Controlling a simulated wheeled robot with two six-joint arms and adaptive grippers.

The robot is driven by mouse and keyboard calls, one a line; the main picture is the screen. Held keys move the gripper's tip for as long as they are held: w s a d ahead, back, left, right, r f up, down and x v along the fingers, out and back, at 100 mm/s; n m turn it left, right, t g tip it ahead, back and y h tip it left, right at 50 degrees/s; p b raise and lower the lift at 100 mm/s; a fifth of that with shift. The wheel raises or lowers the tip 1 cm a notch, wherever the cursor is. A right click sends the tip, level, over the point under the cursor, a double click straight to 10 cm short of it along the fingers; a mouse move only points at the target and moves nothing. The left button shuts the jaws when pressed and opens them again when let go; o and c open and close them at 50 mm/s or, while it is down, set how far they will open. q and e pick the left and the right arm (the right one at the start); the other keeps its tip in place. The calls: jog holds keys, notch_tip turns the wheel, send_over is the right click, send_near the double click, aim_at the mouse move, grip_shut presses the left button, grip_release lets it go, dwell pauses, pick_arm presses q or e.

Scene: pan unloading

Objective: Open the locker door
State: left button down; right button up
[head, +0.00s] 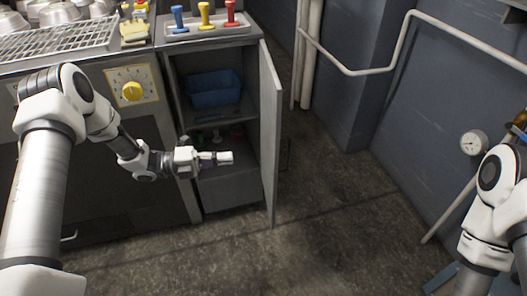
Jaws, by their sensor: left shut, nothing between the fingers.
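The locker (230,193) stands below the counter in the middle of the head view. Its grey door (270,140) stands swung outward on the right side, and the inside shows. A blue bin (214,91) sits on the upper shelf. My left gripper (229,157) is shut and empty, in front of the locker opening and to the left of the door, apart from the door as far as I can tell. My right arm comes in at the right edge, and its gripper is not in view.
A tray (177,33) with blue, yellow and red-handled tools lies on top of the locker. White pipes (352,72) and a gauge (474,142) line the right wall. The floor right of the door is clear.

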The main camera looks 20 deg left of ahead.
aim_at(274, 154)
pick_arm(q)
jog(key=b+x, duration=0.1)
jog(key=x, duration=0.9)
jog(key=shift+w+d, duration=0.2)
jog(key=shift+d, duration=0.15)
